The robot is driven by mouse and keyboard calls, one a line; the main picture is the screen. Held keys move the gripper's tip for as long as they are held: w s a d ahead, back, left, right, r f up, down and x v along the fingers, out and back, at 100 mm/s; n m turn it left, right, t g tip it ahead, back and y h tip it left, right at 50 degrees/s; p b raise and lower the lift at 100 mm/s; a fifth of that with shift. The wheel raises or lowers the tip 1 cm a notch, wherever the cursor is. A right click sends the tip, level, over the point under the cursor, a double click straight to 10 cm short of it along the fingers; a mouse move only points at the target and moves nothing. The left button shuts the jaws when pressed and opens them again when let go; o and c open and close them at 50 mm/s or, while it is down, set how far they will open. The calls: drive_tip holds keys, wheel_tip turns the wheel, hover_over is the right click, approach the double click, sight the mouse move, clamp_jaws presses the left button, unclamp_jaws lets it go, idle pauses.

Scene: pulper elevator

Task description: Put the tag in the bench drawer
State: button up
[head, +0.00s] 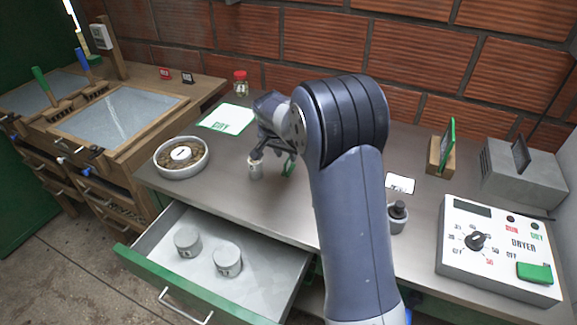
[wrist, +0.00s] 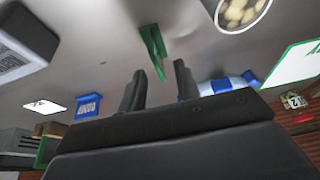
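A small green piece, apparently the tag (head: 289,167), is on the grey bench top by my gripper. It also shows in the wrist view (wrist: 152,45), just beyond the fingertips and roughly in line with the gap between them. My gripper (head: 274,157) is low over the bench, its two fingers apart with nothing visible between them in the wrist view (wrist: 159,77). The bench drawer (head: 190,290) with a green front is pulled out. Two grey cylinders (head: 187,242) (head: 228,260) stand inside it.
A round dish of beans (head: 181,158) and a green-edged sheet (head: 228,118) lie left. A dryer box (head: 500,250) and a wooden block with a green-edged card (head: 440,158) stand right. The drawer's right part is bare.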

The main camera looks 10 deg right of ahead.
sight(289, 168)
drive_tip(key=x, duration=0.5)
drive_tip(key=shift+d+r+p, duration=0.1)
drive_tip(key=shift+d+p, duration=0.05)
drive_tip(key=shift+p, duration=0.25)
drive_tip(key=shift+c, duration=0.3)
clamp_jaws()
